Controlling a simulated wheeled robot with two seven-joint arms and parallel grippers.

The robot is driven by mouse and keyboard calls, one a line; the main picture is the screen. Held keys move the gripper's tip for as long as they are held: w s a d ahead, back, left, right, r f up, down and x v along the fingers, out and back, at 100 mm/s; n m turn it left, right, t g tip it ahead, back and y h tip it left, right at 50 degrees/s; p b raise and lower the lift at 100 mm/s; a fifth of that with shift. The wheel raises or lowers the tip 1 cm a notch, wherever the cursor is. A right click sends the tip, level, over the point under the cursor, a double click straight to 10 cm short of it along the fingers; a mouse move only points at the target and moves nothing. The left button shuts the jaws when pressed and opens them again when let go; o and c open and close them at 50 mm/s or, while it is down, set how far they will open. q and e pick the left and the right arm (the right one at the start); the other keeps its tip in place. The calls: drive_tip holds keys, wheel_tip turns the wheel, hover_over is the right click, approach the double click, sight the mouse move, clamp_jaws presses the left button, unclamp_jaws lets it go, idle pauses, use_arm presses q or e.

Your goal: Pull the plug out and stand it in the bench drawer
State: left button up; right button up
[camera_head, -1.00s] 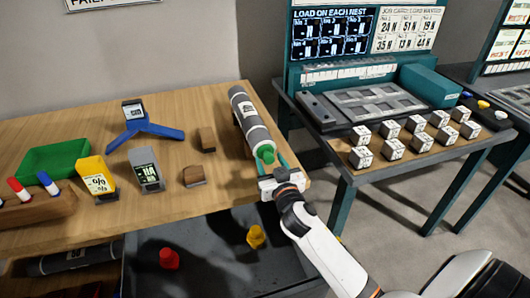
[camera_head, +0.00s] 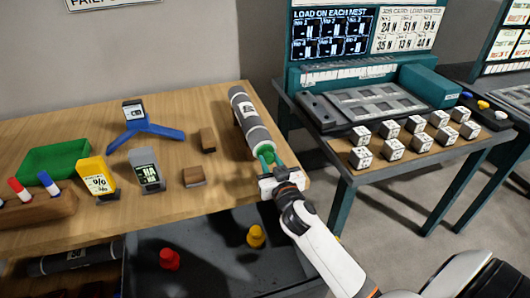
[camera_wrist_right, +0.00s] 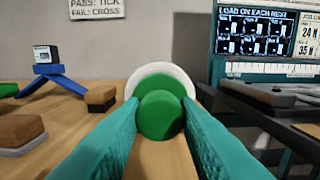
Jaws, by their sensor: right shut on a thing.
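A green plug (camera_head: 267,156) sits at the near end of a grey roll (camera_head: 246,115) on the bench. The right wrist view shows the plug's round knob (camera_wrist_right: 160,116) and a wider green disc behind it, framed by the roll's pale end ring (camera_wrist_right: 158,71). My right gripper (camera_head: 266,163) is shut on the plug, with its teal fingers on either side of the knob. Whether the plug is fully seated in the roll I cannot tell. The bench drawer (camera_head: 205,262) is open below the bench front. My left gripper is not in view.
A red plug (camera_head: 170,259) and a yellow plug (camera_head: 256,236) stand in the drawer, with bare floor between them. Wooden blocks (camera_head: 194,177), a blue stand (camera_head: 145,130) and a green tray (camera_head: 55,162) are on the bench (camera_head: 225,185). A teal station (camera_head: 315,130) stands right.

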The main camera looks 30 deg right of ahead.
drive_tip(key=v, duration=0.6)
idle(0.7)
idle(0.4)
